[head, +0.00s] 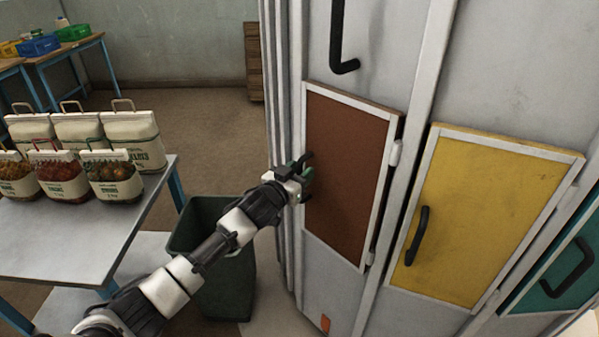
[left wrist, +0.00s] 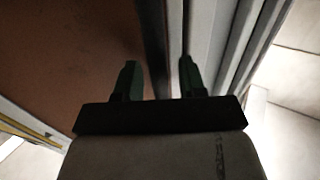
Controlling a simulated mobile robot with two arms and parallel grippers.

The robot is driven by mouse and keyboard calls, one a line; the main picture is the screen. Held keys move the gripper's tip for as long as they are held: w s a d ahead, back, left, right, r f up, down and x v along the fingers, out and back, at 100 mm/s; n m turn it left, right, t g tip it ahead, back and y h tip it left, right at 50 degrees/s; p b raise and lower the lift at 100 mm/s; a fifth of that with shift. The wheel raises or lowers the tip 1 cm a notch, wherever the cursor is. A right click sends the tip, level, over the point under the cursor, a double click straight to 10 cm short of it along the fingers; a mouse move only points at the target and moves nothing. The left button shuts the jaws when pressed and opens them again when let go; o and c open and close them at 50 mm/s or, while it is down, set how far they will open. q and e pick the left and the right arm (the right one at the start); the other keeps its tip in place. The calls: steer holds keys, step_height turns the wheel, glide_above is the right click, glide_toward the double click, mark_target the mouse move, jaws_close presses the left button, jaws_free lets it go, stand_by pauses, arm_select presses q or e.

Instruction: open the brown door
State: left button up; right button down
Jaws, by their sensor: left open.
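The brown door (head: 348,172) is a panel with a pale frame in the grey cabinet, with hinges on its right side. It looks shut or nearly so. Its handle is mostly hidden behind my left gripper; a dark piece shows at the door's left edge. My left gripper (head: 304,178) is at that left edge, open. In the left wrist view the brown door (left wrist: 65,60) fills the left side. The two green fingers of my left gripper (left wrist: 158,80) are apart there, with a dark strip and a pale edge beyond them. I cannot tell whether the handle lies between them.
A yellow door (head: 480,215) and a teal door (head: 565,265) are to the right, with black handles. A dark green bin (head: 225,285) stands below my left arm. A table (head: 70,235) with several sacks is at the left. Open floor lies behind it.

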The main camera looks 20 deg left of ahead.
arm_select(q)
jaws_close()
